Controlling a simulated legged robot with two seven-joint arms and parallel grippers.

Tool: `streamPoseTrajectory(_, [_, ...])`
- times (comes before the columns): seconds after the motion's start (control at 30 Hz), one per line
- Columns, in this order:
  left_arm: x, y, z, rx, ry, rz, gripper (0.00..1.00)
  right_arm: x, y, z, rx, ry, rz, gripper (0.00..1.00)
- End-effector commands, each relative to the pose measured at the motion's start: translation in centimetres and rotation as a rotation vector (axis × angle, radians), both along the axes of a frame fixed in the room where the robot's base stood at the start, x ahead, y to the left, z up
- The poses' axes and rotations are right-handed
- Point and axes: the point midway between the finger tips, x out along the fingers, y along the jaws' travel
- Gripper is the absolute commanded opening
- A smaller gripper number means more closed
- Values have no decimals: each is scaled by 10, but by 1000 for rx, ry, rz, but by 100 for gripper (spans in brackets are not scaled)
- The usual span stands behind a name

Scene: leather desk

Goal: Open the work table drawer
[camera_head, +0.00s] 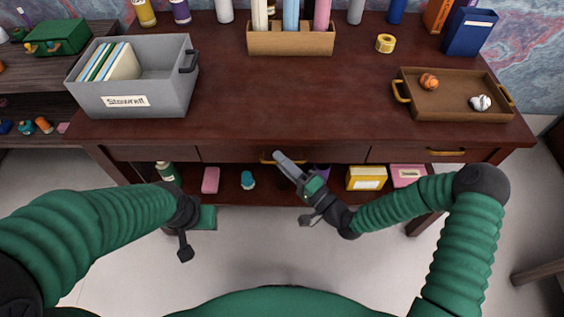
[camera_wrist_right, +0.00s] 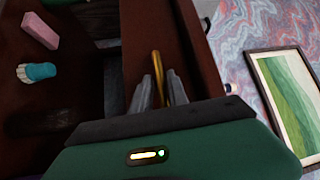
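The dark wood work table (camera_head: 300,105) has a row of drawers under its top. The middle drawer (camera_head: 228,154) looks flush with its neighbours. Its brass handle (camera_head: 266,159) is partly covered by my right gripper (camera_head: 279,157) in the head view. In the right wrist view, the brass handle (camera_wrist_right: 156,66) shows between the two grey fingers of my right gripper (camera_wrist_right: 160,90), which are apart. Whether they touch the handle I cannot tell. My left gripper (camera_head: 185,250) hangs at lower left, away from the drawers, and its finger opening is unclear.
A grey bin (camera_head: 140,108) with folders and a brown tray (camera_head: 455,114) with two small balls stand on the table top. A lower shelf (camera_head: 285,198) holds several small items, including a yellow box (camera_head: 366,179). The right drawer has its own brass handle (camera_head: 446,152).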

Motion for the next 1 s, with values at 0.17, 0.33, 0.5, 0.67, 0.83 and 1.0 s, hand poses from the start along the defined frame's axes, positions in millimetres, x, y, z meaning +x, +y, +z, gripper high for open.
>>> streamPoseTrajectory(0.17, [0,0,0,0,0,0,36,1,1,0,0,0,0,20])
streamPoseTrajectory(0.33, [0,0,0,0,0,0,36,1,1,0,-1,1,0,7])
streamPoseTrajectory(0.5, [0,0,0,0,0,0,36,1,1,0,-1,1,0,0])
streamPoseTrajectory(0.67, [0,0,0,0,0,0,36,1,0,-1,-1,3,0,0])
streamPoseTrajectory(0.83, [0,0,0,0,0,0,36,1,0,-2,-3,4,-1,0])
streamPoseTrajectory(1.0, [0,0,0,0,0,0,36,1,0,-2,-3,6,-1,0])
